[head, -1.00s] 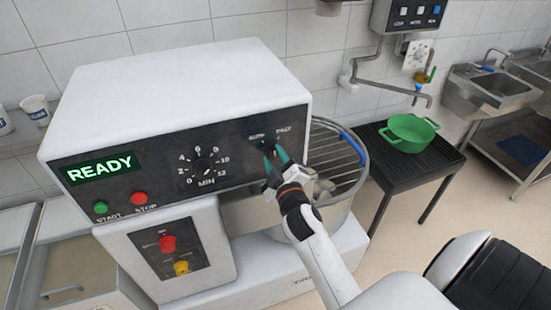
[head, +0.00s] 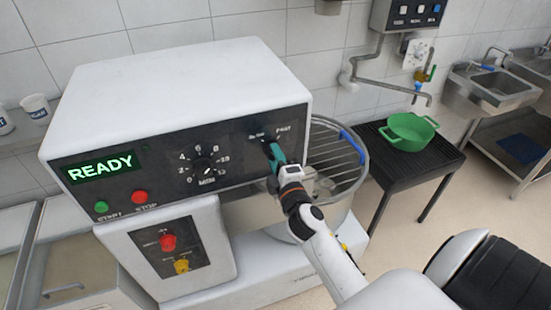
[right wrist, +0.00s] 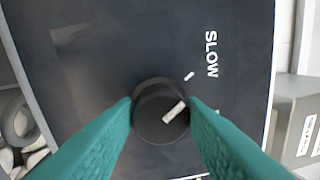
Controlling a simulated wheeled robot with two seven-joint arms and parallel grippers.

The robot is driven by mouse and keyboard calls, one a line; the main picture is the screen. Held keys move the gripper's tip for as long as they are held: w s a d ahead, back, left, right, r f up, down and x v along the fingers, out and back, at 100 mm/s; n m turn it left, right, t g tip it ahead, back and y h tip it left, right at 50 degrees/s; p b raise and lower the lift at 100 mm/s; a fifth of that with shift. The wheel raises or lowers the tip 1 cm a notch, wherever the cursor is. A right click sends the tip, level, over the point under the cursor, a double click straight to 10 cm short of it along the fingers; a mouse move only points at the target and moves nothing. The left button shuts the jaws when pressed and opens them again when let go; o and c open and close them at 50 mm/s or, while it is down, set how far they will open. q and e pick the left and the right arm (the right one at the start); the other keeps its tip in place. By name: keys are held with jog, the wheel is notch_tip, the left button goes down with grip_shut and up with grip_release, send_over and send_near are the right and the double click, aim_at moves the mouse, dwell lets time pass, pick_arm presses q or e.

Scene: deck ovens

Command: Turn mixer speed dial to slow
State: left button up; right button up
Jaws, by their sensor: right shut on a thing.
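The mixer's dark control panel (head: 120,172) faces me in the head view. My right gripper (head: 270,152) is at the panel's upper right, below two small printed labels. In the right wrist view its green fingers (right wrist: 161,112) are shut on the round black speed dial (right wrist: 150,98), one on each side. The dial's white pointer slants toward the upper right, on the side of the white tick by the word SLOW (right wrist: 211,54). I cannot tell whether it lines up exactly. In the head view the fingers mostly hide the dial. My left gripper is out of view.
The timer dial (head: 206,168) sits left of my gripper, with the green READY display (head: 101,168) and the green and red buttons (head: 139,197) beyond it. The mixer bowl's wire guard (head: 345,165) is close to the right. A green pot (head: 407,143) stands on a black table.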

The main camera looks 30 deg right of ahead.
jog(key=shift+w+d+r, duration=0.1)
jog(key=shift+r, duration=0.2)
jog(key=o, duration=0.9)
jog(key=shift+c, duration=0.2)
jog(key=shift+o, duration=0.7)
jog(key=shift+w+d+f, duration=0.1)
jog(key=shift+w+f, duration=0.05)
jog(key=shift+f, duration=0.1)
jog(key=r+b+v, duration=0.1)
jog(key=b+v, duration=0.3)
jog(key=v, duration=0.8)
jog(key=shift+f, duration=0.5)
